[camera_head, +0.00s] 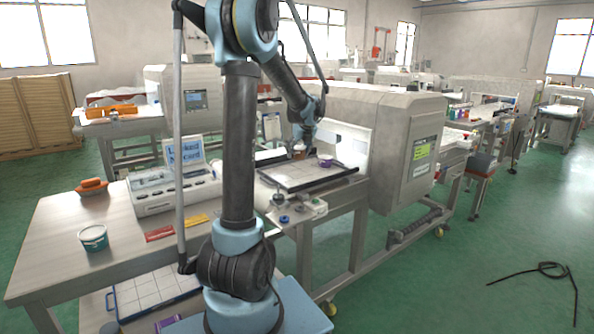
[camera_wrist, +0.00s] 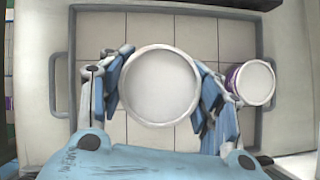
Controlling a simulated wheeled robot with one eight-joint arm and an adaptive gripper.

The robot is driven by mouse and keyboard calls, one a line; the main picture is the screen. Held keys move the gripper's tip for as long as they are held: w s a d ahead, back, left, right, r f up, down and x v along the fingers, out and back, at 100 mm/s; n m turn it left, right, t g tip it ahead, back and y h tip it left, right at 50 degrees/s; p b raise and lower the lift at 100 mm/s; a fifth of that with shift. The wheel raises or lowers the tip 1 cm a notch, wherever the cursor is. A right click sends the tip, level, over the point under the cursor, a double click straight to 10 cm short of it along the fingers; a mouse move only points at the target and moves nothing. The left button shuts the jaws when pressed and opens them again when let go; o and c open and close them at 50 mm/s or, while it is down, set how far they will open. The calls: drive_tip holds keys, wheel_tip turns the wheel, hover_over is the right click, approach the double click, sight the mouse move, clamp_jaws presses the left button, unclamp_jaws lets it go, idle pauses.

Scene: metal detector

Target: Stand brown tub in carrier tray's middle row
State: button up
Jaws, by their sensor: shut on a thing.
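My gripper (camera_head: 303,141) is shut on the brown tub (camera_head: 299,151), over the carrier tray on the conveyor. In the wrist view the tub shows from above as a round white lid (camera_wrist: 160,86), with a blue finger of my gripper (camera_wrist: 163,88) on each side. The tub looks upright; I cannot tell whether its base touches the tray. The carrier tray (camera_head: 318,180) has a dark rim and a pale floor marked in squares; its rim (camera_wrist: 70,40) frames the wrist view. The held tub covers the middle of the grid there.
A purple tub (camera_head: 325,160) with a white lid stands on the tray's right side, close to my right finger; it also shows in the wrist view (camera_wrist: 252,83). The metal detector housing (camera_head: 400,140) rises just right of the tray. A teal tub (camera_head: 93,238) stands on the left table.

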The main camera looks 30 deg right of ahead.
sight(300, 156)
drive_tip(key=shift+a+f, duration=0.15)
drive_tip(key=shift+f, duration=3.6)
drive_tip(key=o, duration=1.2)
drive_tip(key=shift+f, duration=0.1)
drive_tip(key=v, duration=1.2)
drive_tip(key=shift+w, duration=0.1)
